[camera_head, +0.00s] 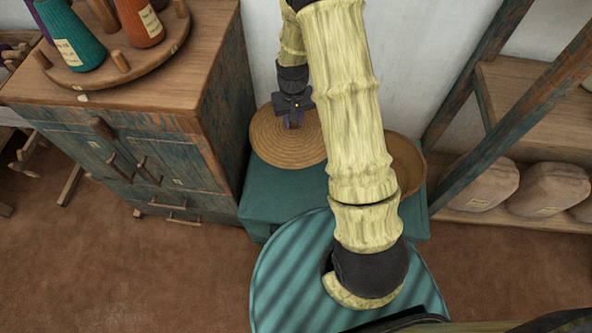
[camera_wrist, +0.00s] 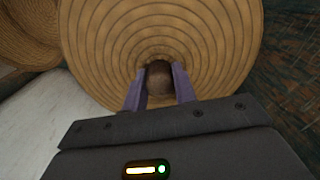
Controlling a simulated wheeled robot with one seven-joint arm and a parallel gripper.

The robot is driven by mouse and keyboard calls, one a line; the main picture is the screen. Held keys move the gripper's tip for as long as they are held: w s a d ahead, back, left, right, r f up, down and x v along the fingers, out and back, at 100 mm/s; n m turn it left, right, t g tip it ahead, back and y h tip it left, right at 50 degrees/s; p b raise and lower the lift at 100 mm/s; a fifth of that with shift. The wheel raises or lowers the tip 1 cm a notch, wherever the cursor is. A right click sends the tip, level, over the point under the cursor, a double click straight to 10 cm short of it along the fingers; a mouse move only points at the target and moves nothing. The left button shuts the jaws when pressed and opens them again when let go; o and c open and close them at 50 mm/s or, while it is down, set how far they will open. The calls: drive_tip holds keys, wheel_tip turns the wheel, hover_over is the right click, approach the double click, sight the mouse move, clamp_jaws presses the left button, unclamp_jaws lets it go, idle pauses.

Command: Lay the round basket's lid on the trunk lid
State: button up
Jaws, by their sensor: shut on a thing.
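The round basket's lid (camera_head: 272,143) is a tan coiled disc over the back left part of the teal trunk lid (camera_head: 285,187). My gripper (camera_head: 293,121) is shut on the knob of the basket lid. In the wrist view, the two purple fingers of my gripper (camera_wrist: 160,90) stand either side of the dark knob, and the lid (camera_wrist: 105,45) spreads around it. The lid looks level; I cannot tell whether it touches the trunk lid. The round basket (camera_head: 411,170) is at the trunk's right, partly hidden by my arm, and shows in the wrist view (camera_wrist: 25,35).
A worn wooden cabinet (camera_head: 215,110) stands close on the left, with a round spool rack (camera_head: 125,65) on top. A wooden shelf frame (camera_head: 500,115) with wrapped bundles (camera_head: 483,185) is on the right. The wall is close behind the trunk.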

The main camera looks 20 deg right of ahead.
drive_tip(key=s+f+m+b, duration=0.3)
drive_tip(key=f+m+b, duration=0.1)
drive_tip(key=f+b, duration=0.5)
drive_tip(key=shift+f, duration=0.3)
drive_tip(key=shift+s, duration=0.15)
drive_tip(key=shift+f+b, duration=1.05)
drive_tip(key=shift+f, duration=2.05)
drive_tip(key=shift+f+b, duration=0.6)
drive_tip(key=shift+f, duration=1.3)
drive_tip(key=shift+f, duration=0.15)
